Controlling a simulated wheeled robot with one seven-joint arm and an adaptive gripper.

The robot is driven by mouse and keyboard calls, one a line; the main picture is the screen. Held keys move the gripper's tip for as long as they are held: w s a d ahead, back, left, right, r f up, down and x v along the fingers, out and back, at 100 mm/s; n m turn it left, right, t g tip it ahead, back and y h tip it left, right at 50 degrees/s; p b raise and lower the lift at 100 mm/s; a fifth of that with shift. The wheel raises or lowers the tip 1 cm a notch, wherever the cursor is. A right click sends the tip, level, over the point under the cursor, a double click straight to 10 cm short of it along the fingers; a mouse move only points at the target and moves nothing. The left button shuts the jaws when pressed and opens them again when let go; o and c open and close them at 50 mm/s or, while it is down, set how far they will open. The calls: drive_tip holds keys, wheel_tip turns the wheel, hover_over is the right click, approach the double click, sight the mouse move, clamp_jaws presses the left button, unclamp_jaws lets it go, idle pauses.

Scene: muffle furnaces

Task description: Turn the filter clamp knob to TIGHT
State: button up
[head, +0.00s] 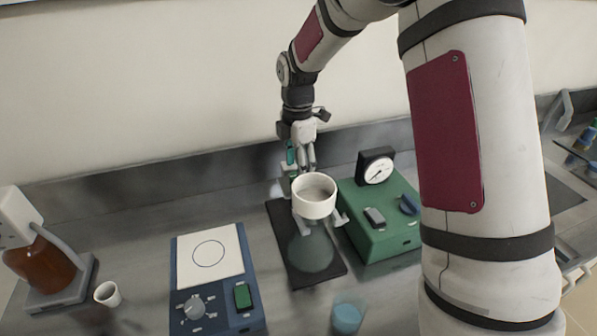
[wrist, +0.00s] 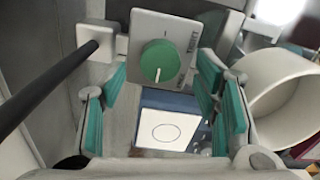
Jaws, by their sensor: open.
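The filter clamp knob (wrist: 159,60) is a round green knob on a pale plate (wrist: 187,22) in the wrist view. A white pointer mark shows at its lower edge, pointing down in the picture. TIGHT seems to be printed on the plate's right side; the other lettering is hard to read. My gripper (wrist: 163,112) is open, its teal-padded fingers left and right of the knob in the picture, with nothing between them. I cannot tell how far from the knob they are. In the head view my gripper (head: 300,157) is behind the white funnel (head: 315,195), and the knob cannot be made out.
The funnel stands over a glass flask (head: 311,250) on a dark base. A green box with a gauge (head: 376,170) is close on the right. A blue hotplate (head: 208,255) is at left. A dark rod (wrist: 40,85) crosses the wrist view's left side.

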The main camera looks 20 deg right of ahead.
drive_tip(key=shift+f, duration=1.4)
drive_tip(key=shift+c, duration=0.2)
drive_tip(key=c, duration=1.1)
